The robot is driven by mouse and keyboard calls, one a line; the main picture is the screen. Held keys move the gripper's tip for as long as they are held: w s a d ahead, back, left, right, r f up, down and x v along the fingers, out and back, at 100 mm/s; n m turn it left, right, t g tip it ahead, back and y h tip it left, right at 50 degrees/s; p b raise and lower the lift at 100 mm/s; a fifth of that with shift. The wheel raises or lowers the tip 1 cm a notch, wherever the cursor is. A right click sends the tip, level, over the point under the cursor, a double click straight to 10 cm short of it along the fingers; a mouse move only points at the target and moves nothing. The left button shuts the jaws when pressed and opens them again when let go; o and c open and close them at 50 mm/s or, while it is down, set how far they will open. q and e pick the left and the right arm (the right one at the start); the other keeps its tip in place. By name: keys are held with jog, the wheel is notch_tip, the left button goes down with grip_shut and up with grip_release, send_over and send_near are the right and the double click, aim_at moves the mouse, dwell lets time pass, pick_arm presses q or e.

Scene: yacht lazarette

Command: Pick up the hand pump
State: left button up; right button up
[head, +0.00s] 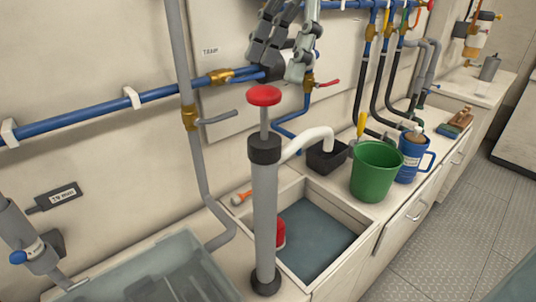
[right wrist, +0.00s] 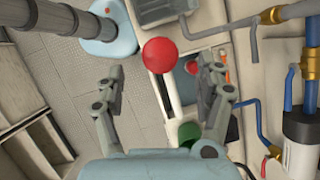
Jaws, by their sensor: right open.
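The hand pump (head: 265,205) stands upright at the sink's left edge, with a grey barrel, black collar, white curved spout and red knob (head: 263,95) on a thin rod. My right gripper (head: 284,65) is open and empty above and slightly behind the knob in the head view, fingers pointing down. In the right wrist view, the red knob (right wrist: 160,55) shows between the spread fingers of the gripper (right wrist: 160,72), apart from both. The knob hides most of the pump's body there. My left gripper is not in view.
A green bucket (head: 375,172), blue mug (head: 411,158) and black box (head: 326,156) stand right of the pump. A grey pipe (head: 187,110) with a lever valve stands to its left. Blue pipes (head: 100,109) run along the wall behind. A translucent bin (head: 150,268) sits front left.

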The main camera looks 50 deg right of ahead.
aim_at(268, 87)
jog(key=shift+x, duration=2.35)
jog(key=shift+d, duration=0.1)
grip_shut()
